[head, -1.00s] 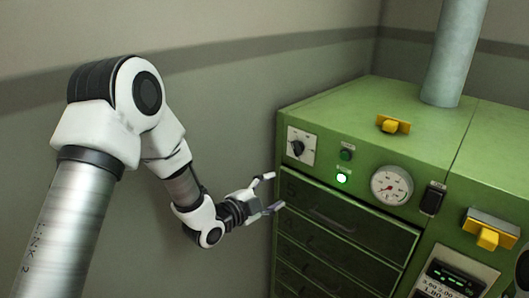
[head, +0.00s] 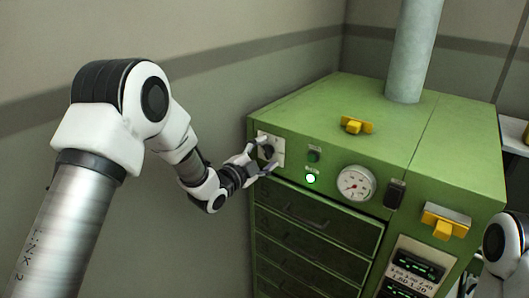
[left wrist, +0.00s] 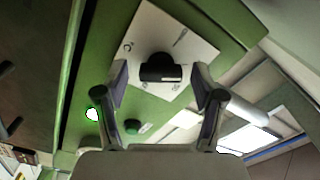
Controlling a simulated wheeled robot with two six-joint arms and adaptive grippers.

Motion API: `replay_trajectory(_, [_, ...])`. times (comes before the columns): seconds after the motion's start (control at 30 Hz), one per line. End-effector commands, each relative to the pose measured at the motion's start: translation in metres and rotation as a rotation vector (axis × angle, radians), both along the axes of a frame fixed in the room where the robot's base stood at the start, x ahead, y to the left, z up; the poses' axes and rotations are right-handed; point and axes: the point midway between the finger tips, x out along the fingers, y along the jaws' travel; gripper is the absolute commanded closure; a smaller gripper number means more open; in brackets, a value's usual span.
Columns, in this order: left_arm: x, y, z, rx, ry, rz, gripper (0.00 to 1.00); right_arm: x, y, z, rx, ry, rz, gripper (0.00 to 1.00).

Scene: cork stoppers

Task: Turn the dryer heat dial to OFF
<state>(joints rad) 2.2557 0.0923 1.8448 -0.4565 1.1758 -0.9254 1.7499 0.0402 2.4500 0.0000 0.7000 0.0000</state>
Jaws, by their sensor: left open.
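The dial is a black knob (left wrist: 160,68) on a white square plate (head: 279,143) at the upper left of the green dryer's front (head: 327,148). In the left wrist view the plate (left wrist: 146,30) carries small dark marks, too small to read. My left gripper (head: 262,159) is at the dial in the head view and partly covers it. In the left wrist view its open fingers (left wrist: 159,82) stand either side of the knob, with a visible gap on each side. Which mark the knob points to I cannot tell. My right gripper is not in view.
A lit green lamp (head: 311,178), a dark green button (head: 314,155) and a round gauge (head: 356,183) sit right of the dial. Drawers (head: 312,215) lie below. The space left of the dryer is clear.

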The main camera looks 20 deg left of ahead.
Motion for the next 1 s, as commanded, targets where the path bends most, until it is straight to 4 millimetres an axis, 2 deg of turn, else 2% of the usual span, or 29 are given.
replay_trajectory(0.03, [0.000, 0.000, 0.000, 0.000, 0.000, 0.000, 0.42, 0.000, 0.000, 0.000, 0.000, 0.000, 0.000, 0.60])
replay_trajectory(0.17, [0.000, 0.000, 0.000, 0.000, 0.000, 0.000, 0.88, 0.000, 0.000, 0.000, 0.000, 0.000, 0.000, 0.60])
replay_trajectory(0.2, [0.000, 0.000, 0.000, 0.000, 0.000, 0.000, 0.92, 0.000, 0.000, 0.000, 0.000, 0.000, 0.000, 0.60])
replay_trajectory(0.63, [0.000, 0.000, -0.001, -0.045, 0.015, 0.000, 0.91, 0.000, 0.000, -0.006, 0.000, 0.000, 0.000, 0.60])
replay_trajectory(1.0, [0.000, 0.000, -0.003, -0.272, 0.097, -0.001, 0.91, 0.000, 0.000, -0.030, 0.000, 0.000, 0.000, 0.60])
